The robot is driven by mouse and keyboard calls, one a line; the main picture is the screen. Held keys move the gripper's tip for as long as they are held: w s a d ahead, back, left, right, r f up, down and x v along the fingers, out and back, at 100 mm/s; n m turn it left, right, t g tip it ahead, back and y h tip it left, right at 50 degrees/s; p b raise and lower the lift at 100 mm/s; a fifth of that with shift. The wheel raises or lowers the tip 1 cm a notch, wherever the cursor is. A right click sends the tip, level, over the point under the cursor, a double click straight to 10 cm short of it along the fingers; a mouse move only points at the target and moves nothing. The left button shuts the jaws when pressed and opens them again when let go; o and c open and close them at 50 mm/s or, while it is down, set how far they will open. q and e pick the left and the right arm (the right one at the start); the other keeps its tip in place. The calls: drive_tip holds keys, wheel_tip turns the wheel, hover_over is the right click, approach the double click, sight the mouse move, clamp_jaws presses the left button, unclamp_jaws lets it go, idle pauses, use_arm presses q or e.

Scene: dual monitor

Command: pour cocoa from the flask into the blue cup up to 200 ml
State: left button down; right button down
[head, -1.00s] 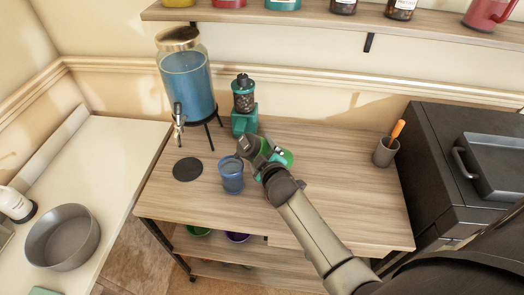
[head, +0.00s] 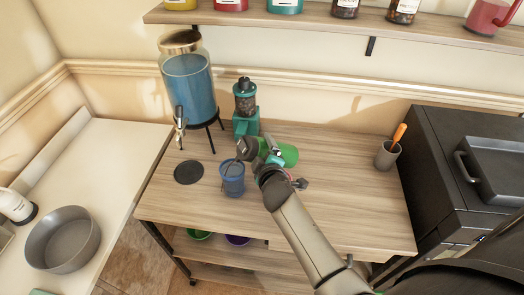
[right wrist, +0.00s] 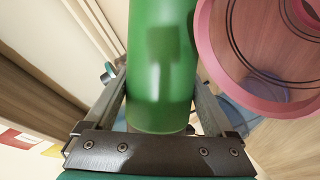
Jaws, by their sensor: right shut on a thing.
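The blue cup (head: 232,183) stands upright on the wooden table, with thin dark lines showing at its mouth. My right gripper (head: 276,154) is shut on the green flask (head: 288,155), held tilted above and right of the cup. The flask's dark grey end (head: 246,149) points left, close over the cup's rim. In the right wrist view, the flask (right wrist: 160,60) lies between the two fingers of the gripper (right wrist: 160,100). I cannot read the level in the cup. My left gripper is not in view.
A blue drink dispenser (head: 188,85) stands at the back left, with a black disc (head: 188,172) in front. A green grinder-like device (head: 245,108) stands behind the flask. A pink ring (right wrist: 207,55) shows in the right wrist view. The table's front right is clear.

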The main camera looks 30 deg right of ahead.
drive_tip(key=shift+a+r+n+h+b, duration=0.25)
drive_tip(key=shift+r+n+h, duration=0.2)
drive_tip(key=shift+r+n, duration=0.25)
drive_tip(key=shift+a+r+n+h+b, duration=0.1)
drive_tip(key=shift+r+n+h+b, duration=0.1)
drive_tip(key=shift+r+n+h, duration=0.4)
idle(6.7)
